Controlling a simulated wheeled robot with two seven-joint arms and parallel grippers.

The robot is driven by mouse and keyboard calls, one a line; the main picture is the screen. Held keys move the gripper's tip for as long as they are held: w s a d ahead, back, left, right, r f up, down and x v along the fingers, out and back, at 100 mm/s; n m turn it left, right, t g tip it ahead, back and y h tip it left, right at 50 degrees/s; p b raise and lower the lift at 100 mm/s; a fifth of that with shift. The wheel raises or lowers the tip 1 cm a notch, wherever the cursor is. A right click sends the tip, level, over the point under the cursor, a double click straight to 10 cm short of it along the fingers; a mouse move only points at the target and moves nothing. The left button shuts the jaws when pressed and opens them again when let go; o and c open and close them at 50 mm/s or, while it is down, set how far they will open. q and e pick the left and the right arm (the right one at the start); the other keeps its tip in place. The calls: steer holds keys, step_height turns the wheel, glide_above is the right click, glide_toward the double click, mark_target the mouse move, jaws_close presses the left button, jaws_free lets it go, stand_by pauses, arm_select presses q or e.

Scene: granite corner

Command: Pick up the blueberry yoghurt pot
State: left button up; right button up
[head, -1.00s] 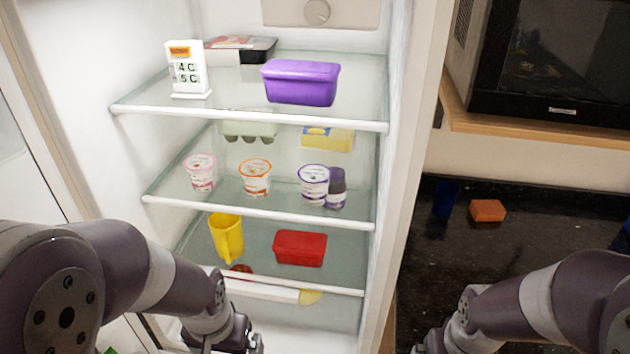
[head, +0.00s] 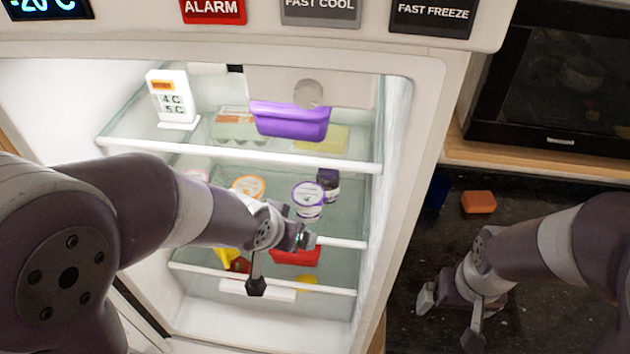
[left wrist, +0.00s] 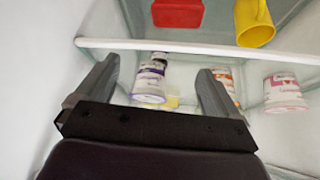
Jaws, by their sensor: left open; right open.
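The blueberry yoghurt pot (head: 307,202), white with a purple rim and label, stands on the fridge's middle shelf. In the left wrist view the pot (left wrist: 150,82) shows beyond and between the fingers, nearer the left one. My left gripper (head: 282,248) is open and empty, in front of the middle shelf's edge, apart from the pot. It also shows in the left wrist view (left wrist: 155,92). My right gripper (head: 450,318) is open and empty over the dark counter.
A red box (head: 297,256) lies on the shelf below. The upper shelf (head: 350,163) is overhead.

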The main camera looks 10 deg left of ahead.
mark_target(302, 203)
arm_select(q)
steer(key=w, duration=0.2)
steer(key=w+d+p, duration=0.1)
steer(key=w, duration=0.2)
steer(key=w+p, duration=0.1)
steer(key=w, duration=0.1)
steer(key=shift+w+d+r, duration=0.2)
steer(key=shift+d, duration=0.2)
steer(key=b+x, duration=0.1)
steer(key=x, duration=0.2)
steer(key=shift+w+f, duration=0.15)
steer(key=shift+w+d+f+b, duration=0.15)
steer(key=shift+f+b, duration=0.4)
steer(key=shift+b, duration=0.05)
steer(key=shift+w+f, duration=0.1)
steer(key=shift+w, duration=0.3)
steer(key=shift+c, duration=0.8)
steer(key=c, duration=0.9)
steer(key=shift+s, duration=0.2)
arm_select(e)
steer(key=shift+s+d+r, duration=0.1)
steer(key=shift+s+r, duration=0.3)
steer(key=shift+s, duration=0.45)
